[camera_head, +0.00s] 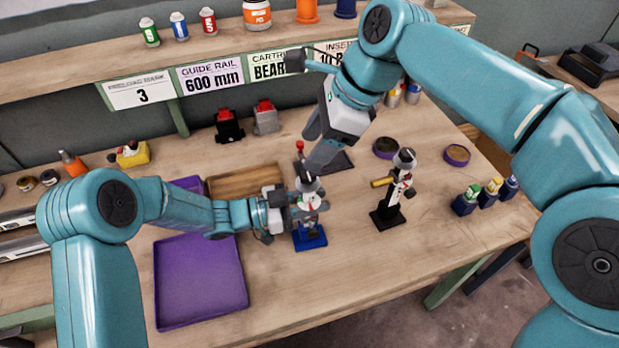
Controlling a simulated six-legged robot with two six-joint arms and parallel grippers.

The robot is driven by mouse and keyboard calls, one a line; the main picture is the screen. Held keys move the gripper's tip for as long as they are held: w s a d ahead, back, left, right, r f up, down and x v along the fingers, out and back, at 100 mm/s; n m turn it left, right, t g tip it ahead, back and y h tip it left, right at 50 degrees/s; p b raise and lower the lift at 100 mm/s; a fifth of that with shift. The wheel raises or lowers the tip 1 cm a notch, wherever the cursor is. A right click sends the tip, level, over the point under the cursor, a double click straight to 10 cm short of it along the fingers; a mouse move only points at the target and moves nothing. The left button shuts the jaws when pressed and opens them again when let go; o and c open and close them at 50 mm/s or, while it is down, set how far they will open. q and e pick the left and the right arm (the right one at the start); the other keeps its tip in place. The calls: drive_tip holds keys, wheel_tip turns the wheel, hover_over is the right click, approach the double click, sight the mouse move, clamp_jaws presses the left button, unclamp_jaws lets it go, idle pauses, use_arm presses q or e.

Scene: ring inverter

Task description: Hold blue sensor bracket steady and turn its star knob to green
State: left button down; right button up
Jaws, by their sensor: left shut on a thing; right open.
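The blue sensor bracket (311,238) stands upright on the wooden bench near the middle, with a blue base and a pale dial above it. Its dark star knob (308,184) is at the top. My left gripper (292,206) comes in from the left and is shut on the bracket's upright part. My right gripper (313,168) reaches down from above, open, with its fingertips at the star knob. The fingers partly hide the knob, and I cannot tell if they touch it. The dial's pointer and colours are too small to read.
A similar black bracket (387,216) with a yellow handle stands close on the right. A purple tray (200,290) lies at the front left, and a wooden tray (245,181) lies behind my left gripper. The front bench is clear.

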drive_tip(key=s+a+f+n+g+y, duration=0.2)
drive_tip(key=s+a+n+g+y, duration=0.1)
drive_tip(key=s+a+n, duration=0.15)
drive_tip(key=m+t+y, duration=0.7)
drive_tip(key=m+t, duration=0.5)
approach(308, 173)
drive_tip(key=x, duration=1)
drive_tip(key=shift+f, duration=0.15)
drive_tip(key=c, duration=0.9)
